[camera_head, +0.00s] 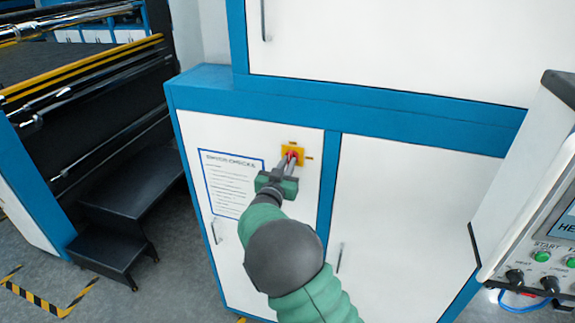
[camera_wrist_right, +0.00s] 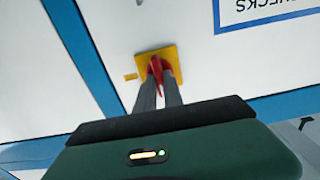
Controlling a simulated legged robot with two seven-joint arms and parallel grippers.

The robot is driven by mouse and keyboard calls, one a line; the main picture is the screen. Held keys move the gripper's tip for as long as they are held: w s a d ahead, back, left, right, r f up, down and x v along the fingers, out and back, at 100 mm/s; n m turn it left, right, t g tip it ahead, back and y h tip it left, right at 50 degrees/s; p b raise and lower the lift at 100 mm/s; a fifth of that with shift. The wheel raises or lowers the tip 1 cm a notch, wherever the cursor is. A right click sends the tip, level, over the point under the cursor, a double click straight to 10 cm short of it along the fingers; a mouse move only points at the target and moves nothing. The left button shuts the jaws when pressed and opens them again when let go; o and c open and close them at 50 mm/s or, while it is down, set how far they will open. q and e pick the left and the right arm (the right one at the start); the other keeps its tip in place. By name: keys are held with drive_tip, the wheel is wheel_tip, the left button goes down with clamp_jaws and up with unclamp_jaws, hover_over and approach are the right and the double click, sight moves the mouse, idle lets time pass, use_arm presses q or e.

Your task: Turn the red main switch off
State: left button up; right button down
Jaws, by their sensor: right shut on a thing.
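The red main switch (camera_head: 292,154) sits on a yellow plate (camera_head: 299,149) on the white cabinet door, right of a printed notice. My right gripper (camera_head: 289,161) reaches up to it from below and is shut on the red handle. In the right wrist view, the red switch handle (camera_wrist_right: 157,68) stands between the two grey fingertips (camera_wrist_right: 158,84), in front of the yellow plate (camera_wrist_right: 166,57). The fingers hide part of the handle, and I cannot tell its exact angle. My left gripper is not in view.
A control panel (camera_head: 545,250) with buttons and knobs juts in at the right. Black steps (camera_head: 125,205) and a roller machine (camera_head: 80,90) stand at the left. Door handles (camera_head: 339,257) protrude from the cabinet. Floor shows between steps and cabinet.

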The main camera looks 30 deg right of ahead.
drive_tip(key=shift+s+d+f+m+b, duration=0.1)
drive_tip(key=shift+f+m+b, duration=0.1)
drive_tip(key=shift+m+b, duration=3.05)
drive_tip(key=shift+s+f+m+b, duration=0.1)
drive_tip(key=shift+f+m+b, duration=0.1)
drive_tip(key=shift+m+b, duration=3.05)
drive_tip(key=shift+d+f+m+b, duration=0.1)
drive_tip(key=shift+f+m+b, duration=0.1)
drive_tip(key=shift+m+b, duration=3.05)
drive_tip(key=shift+n+b, duration=0.75)
drive_tip(key=shift+b, duration=0.1)
drive_tip(key=c, duration=1.5)
unclamp_jaws()
drive_tip(key=shift+o, duration=0.2)
drive_tip(key=shift+s+r, duration=0.1)
drive_tip(key=shift+r, duration=0.1)
drive_tip(key=shift+a, duration=0.1)
